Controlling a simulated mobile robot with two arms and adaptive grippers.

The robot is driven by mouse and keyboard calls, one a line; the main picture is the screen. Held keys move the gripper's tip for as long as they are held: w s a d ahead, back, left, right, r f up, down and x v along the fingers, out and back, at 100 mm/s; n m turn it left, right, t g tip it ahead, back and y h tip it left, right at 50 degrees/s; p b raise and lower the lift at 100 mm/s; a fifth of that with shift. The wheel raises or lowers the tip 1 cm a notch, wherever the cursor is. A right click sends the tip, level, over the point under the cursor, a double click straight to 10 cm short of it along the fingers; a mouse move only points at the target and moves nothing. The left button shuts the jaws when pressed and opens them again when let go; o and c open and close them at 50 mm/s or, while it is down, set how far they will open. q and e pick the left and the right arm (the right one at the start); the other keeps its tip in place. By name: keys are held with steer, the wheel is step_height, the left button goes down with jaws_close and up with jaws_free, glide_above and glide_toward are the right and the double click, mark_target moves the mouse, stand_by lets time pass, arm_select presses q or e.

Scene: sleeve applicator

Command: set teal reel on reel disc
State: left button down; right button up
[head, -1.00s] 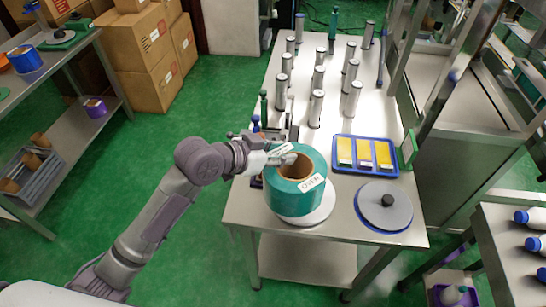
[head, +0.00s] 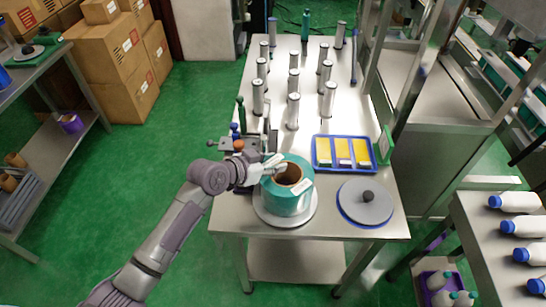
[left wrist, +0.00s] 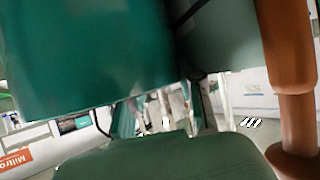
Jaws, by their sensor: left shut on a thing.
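The teal reel (head: 284,200), a thick ring with a brown core and white labels, is upright over a pale round disc (head: 284,221) at the table's near left corner. The disc shows around the reel's lower edge; I cannot tell whether they touch. My left gripper (head: 273,168) is shut on the reel's wall at its upper left. In the left wrist view the reel's teal side (left wrist: 90,55) fills the upper left. My right gripper is not in view.
A grey disc with a black knob (head: 368,196) lies right of the reel. A blue tray (head: 323,167) with yellow pieces is behind it. Several silver cylinders (head: 293,112) stand farther back. A small fixture (head: 240,146) stands close behind my gripper.

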arm_select(q)
steer(key=shift+w+d+r, duration=0.1)
steer(key=shift+r, duration=0.25)
steer(key=c, duration=1.2)
jaws_free()
steer(key=shift+f, duration=0.4)
steer(key=o, duration=0.5)
steer(key=shift+s+r, duration=0.1)
steer(key=shift+s, duration=0.1)
steer(key=b+v, duration=0.1)
steer(key=v, duration=1.1)
steer(key=shift+b, duration=0.3)
